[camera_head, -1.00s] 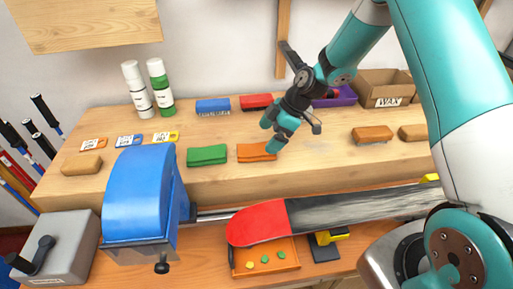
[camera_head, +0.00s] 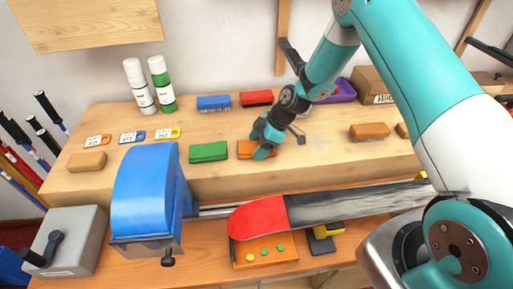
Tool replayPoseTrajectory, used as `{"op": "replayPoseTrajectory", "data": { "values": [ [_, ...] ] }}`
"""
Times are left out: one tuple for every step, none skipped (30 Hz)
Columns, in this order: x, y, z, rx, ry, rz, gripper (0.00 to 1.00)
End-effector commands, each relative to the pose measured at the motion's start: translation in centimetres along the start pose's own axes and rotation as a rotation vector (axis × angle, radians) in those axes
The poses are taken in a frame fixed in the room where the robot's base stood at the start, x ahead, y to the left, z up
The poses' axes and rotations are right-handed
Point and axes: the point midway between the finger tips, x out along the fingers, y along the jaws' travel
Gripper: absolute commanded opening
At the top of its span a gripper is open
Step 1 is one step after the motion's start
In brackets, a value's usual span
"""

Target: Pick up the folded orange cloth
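The folded orange cloth (camera_head: 246,150) lies on the wooden bench top, to the right of a folded green cloth (camera_head: 208,152). My gripper (camera_head: 261,142) is down at the right end of the orange cloth and hides part of it. Its two teal fingers are spread apart, one toward the back of the cloth and one toward the front. Whether the fingers touch the cloth cannot be made out.
Blue (camera_head: 213,103) and red (camera_head: 256,98) brushes lie behind. Two bottles, white (camera_head: 138,86) and green (camera_head: 162,83), stand at back left. A blue machine (camera_head: 147,195) and a red-tipped ski (camera_head: 300,211) are in front. A tan block (camera_head: 369,131) lies right.

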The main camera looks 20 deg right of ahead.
Motion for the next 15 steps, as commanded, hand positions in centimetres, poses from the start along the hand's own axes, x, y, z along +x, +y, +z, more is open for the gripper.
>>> {"op": "replayPoseTrajectory", "data": {
  "values": [
    [0.0,0.0,0.0,0.000,0.000,0.000,0.50],
    [0.0,0.0,0.0,0.000,0.000,0.000,0.49],
    [0.0,0.0,0.0,0.000,0.000,0.001,0.49],
    [0.0,0.0,0.0,0.000,0.000,0.001,0.49],
    [0.0,0.0,0.0,0.000,0.000,0.000,0.49],
    [0.0,0.0,0.0,0.000,0.000,0.000,0.49],
    [0.0,0.0,0.0,0.000,0.000,0.000,0.49],
    [0.0,0.0,0.0,0.000,0.000,0.001,0.49],
    [-0.1,0.0,0.0,0.000,0.000,0.001,0.49],
    [-0.1,0.0,-0.1,0.000,0.000,0.001,0.49],
    [-0.2,0.1,-0.1,-0.001,0.000,0.001,0.49],
    [-0.4,0.1,-0.2,-0.001,0.001,0.002,0.49],
    [-0.6,0.1,-0.4,-0.001,0.001,0.003,0.49],
    [-0.8,0.1,-0.5,-0.001,0.001,0.003,0.49],
    [-1.1,0.1,-0.7,-0.001,0.001,0.003,0.49]
  ]
}}
